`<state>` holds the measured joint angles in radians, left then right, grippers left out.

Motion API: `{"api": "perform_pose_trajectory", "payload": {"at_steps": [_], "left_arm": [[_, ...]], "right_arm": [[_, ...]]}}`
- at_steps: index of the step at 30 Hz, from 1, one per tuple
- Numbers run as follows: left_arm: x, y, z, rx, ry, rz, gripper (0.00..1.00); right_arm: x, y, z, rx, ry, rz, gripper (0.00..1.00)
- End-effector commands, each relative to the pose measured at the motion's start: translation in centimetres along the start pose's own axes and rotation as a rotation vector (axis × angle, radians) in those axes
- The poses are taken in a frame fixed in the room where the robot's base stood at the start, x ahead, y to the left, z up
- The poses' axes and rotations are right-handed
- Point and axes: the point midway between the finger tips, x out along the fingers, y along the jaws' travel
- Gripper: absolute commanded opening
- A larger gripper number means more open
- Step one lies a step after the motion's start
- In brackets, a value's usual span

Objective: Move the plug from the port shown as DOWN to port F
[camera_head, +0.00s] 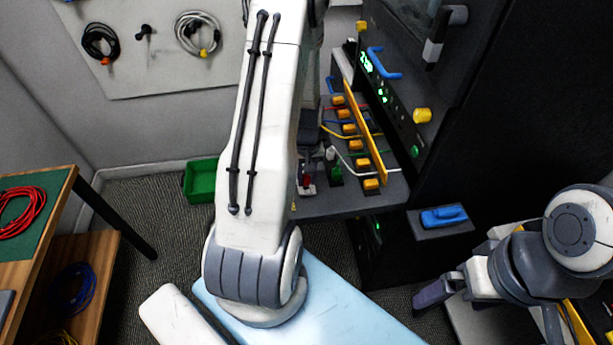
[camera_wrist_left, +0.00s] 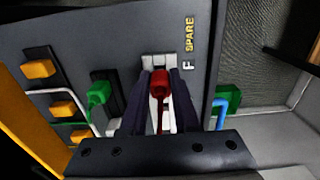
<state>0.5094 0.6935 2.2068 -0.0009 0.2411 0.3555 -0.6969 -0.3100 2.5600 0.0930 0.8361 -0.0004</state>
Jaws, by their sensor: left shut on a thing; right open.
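A red plug (camera_wrist_left: 160,83) sits between the two dark fingers of my left gripper (camera_wrist_left: 160,78), which is shut on it. The plug is at the pale port (camera_wrist_left: 158,60) beside the label "F SPARE" (camera_wrist_left: 188,50); I cannot tell whether it is fully seated. In the head view the red plug (camera_head: 307,190) shows at the front left of the grey port shelf (camera_head: 330,207), and my left arm partly hides the gripper. My right gripper (camera_head: 437,292) is open and empty at the lower right, away from the ports. No DOWN marking is legible.
A green plug (camera_wrist_left: 98,93) stands beside the held plug. Several orange blocks (camera_head: 348,129) with coloured cables line the shelf along a yellow rail (camera_head: 368,140). A black rack (camera_head: 480,130) rises at right. A green bin (camera_head: 200,180) stands on the floor.

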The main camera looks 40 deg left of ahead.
Motion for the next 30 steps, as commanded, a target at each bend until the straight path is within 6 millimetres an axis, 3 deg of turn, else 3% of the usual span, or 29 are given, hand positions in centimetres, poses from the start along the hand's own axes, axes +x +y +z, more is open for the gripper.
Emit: {"api": "perform_pose_trajectory", "payload": {"at_steps": [30], "left_arm": [[0.98,0.01,-0.02,0.0,0.0,0.0,0.0]], "right_arm": [[0.62,0.05,0.03,0.0,0.0,0.0,1.0]]}}
